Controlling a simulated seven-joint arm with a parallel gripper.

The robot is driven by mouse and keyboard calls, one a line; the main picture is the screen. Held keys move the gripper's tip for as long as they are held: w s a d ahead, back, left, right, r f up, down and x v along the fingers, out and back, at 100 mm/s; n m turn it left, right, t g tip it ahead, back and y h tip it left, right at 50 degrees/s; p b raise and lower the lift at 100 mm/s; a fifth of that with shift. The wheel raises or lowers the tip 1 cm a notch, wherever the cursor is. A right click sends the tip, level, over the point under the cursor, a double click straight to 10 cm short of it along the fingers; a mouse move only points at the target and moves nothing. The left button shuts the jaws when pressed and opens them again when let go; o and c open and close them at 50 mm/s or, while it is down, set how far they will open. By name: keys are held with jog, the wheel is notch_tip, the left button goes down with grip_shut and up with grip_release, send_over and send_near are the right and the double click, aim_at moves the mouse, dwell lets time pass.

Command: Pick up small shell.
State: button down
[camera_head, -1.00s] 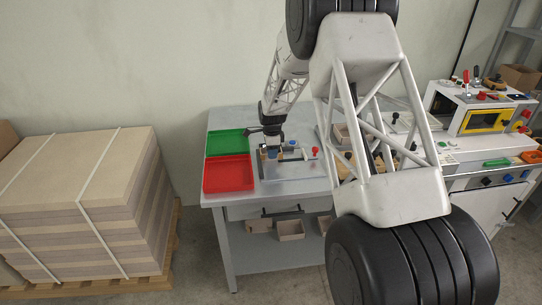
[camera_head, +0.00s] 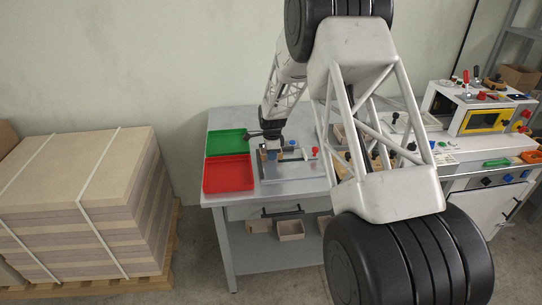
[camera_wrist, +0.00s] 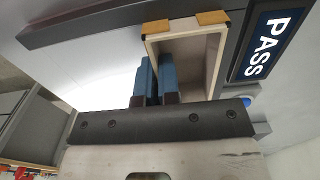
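The small shell (camera_wrist: 208,65) is an open, cream-coloured box with tan corners on its rim. It is in the upper middle of the wrist view. My gripper (camera_wrist: 153,72) has two blue fingers close together at the shell's left wall, one on each side of it. The fingers look shut on that wall. The gripper hides the shell's lower part. In the head view my gripper (camera_head: 272,143) is over the left part of the bench, right of the trays; the contact is too small to make out there.
A green tray (camera_head: 227,134) and a red tray (camera_head: 228,187) lie left of my gripper. A PASS sign (camera_wrist: 272,45) is right of the shell. A machine (camera_head: 480,118) stands at the right. A strapped board stack (camera_head: 80,190) stands left of the bench.

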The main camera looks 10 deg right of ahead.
jog(key=shift+r, duration=0.15)
dwell(0.3)
jog(key=shift+r, duration=1.45)
jog(key=shift+s+r, duration=0.2)
jog(key=shift+s, duration=0.1)
jog(key=s, duration=0.5)
jog(key=s+r, duration=0.1)
jog(key=s, duration=0.9)
jog(key=shift+s+d+r, duration=0.2)
jog(key=shift+d, duration=0.2)
jog(key=shift+w+a, duration=0.55)
jog(key=shift+w, duration=0.05)
jog(key=w+a, duration=0.3)
jog(key=a, duration=0.1)
jog(key=w+a, duration=0.8)
jog(key=a, duration=0.1)
jog(key=shift+f, duration=0.1)
jog(key=shift+w+a, duration=0.5)
jog(key=shift+a, duration=0.15)
